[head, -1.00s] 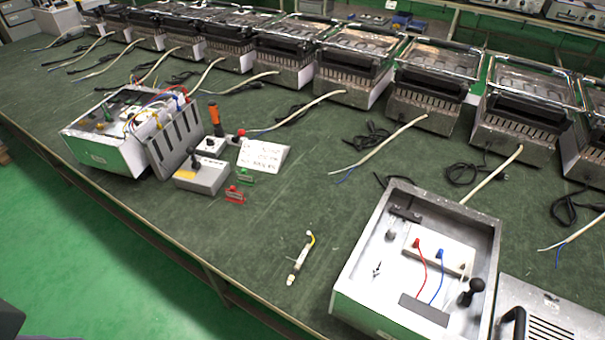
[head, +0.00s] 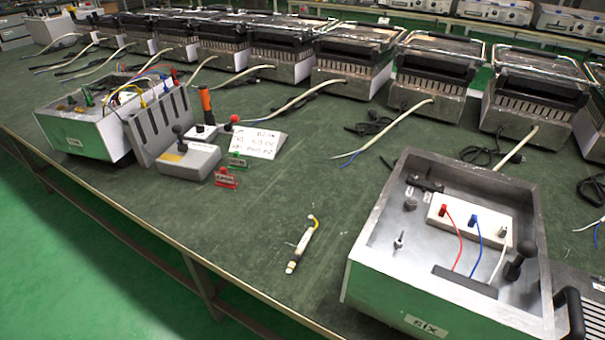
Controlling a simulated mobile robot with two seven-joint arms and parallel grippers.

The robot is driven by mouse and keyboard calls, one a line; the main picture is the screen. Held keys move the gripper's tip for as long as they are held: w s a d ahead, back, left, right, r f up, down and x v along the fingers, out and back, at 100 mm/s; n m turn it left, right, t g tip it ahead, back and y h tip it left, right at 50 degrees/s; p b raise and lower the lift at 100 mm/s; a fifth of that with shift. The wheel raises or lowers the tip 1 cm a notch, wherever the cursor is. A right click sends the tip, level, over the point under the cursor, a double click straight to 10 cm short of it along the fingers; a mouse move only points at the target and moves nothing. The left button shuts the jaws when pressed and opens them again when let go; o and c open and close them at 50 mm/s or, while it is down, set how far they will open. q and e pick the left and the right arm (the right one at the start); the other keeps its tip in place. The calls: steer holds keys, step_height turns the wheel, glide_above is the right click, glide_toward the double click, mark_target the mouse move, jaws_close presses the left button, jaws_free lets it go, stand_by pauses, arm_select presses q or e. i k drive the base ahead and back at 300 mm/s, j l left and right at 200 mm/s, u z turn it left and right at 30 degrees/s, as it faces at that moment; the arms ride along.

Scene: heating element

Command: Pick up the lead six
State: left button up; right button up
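No lead can be read as "six". An open metal box (head: 450,240) at the lower right bears a label "SIX" (head: 425,325), which appears upside down. Inside it, a red lead (head: 459,243), a blue lead (head: 480,245) and a white lead (head: 500,258) run from a white terminal block (head: 470,222). Several coloured leads (head: 130,85) arch over the green-fronted tester (head: 85,130) at the left. A thin white element (head: 300,250) with a yellow wire end lies on the bench. Neither of my grippers is in view.
A grey slotted rack (head: 160,125), a grey switch box (head: 188,158), a white sign (head: 258,142) and small red (head: 226,178) and green (head: 237,161) stands sit left of centre. Grills (head: 350,65) with pale cords line the back. The green bench top (head: 350,190) is clear around the element.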

mark_target(306, 238)
steer(key=i+j+z, duration=0.1)
steer(key=i+j, duration=0.15)
steer(key=i+l+u, duration=0.1)
steer(key=i+l, duration=0.15)
steer(key=k+l+z, duration=0.1)
steer(key=l, duration=0.35)
steer(key=k+l, duration=0.1)
steer(key=l, duration=0.3)
steer(key=k+l+z, duration=0.15)
steer(key=l, duration=0.3)
steer(key=i, duration=0.05)
